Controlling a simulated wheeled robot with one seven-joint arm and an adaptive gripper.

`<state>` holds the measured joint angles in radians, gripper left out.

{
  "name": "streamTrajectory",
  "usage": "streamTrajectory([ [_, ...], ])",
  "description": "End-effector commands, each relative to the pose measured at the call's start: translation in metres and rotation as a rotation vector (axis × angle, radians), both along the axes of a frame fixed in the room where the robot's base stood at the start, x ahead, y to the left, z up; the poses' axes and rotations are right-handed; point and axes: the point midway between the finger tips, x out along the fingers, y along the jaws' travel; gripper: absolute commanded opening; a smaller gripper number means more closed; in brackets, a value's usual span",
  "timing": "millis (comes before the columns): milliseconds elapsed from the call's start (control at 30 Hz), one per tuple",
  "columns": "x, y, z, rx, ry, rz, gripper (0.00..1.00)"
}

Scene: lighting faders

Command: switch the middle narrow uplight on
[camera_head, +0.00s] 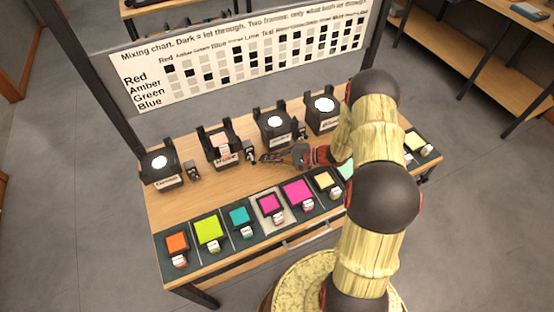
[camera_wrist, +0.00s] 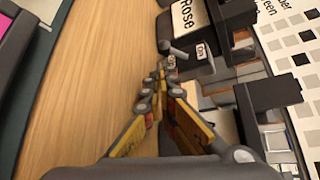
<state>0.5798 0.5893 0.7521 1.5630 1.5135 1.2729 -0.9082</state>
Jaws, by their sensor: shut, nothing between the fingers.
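Several black uplights stand in a row along the back of the wooden table. The second from the left (camera_head: 222,152) has a pale pink top, and a small dark switch box (camera_head: 250,155) stands at its right. My gripper (camera_head: 262,159) is shut and empty, low over the table, its tips pointing left at that box. In the wrist view the fingertips (camera_wrist: 158,72) are close to a switch box (camera_wrist: 200,52) with an "On" label and a grey lever (camera_wrist: 172,50). Contact cannot be told. The uplight behind it (camera_wrist: 187,25) carries a "Rose" label. Which uplight is the middle narrow one is unclear.
Neighbouring uplights (camera_head: 276,128) and (camera_head: 161,170) have bright white tops. Coloured filter frames (camera_head: 208,229) lie along the table's front edge. A mixing chart (camera_head: 240,62) stands behind. Bare wood (camera_wrist: 95,90) lies between the filters and the uplights.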

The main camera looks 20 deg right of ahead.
Motion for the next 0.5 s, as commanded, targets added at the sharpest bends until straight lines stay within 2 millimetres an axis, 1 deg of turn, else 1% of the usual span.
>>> streamTrajectory([
  [33, 0.0033, 0.0050, -0.0030, 0.000, 0.000, 0.001, 0.00],
  [167, 0.0086, 0.0127, -0.0052, 0.000, -0.001, 0.001, 0.00],
  [500, 0.0109, 0.0148, -0.0054, 0.000, -0.001, -0.001, 0.00],
])
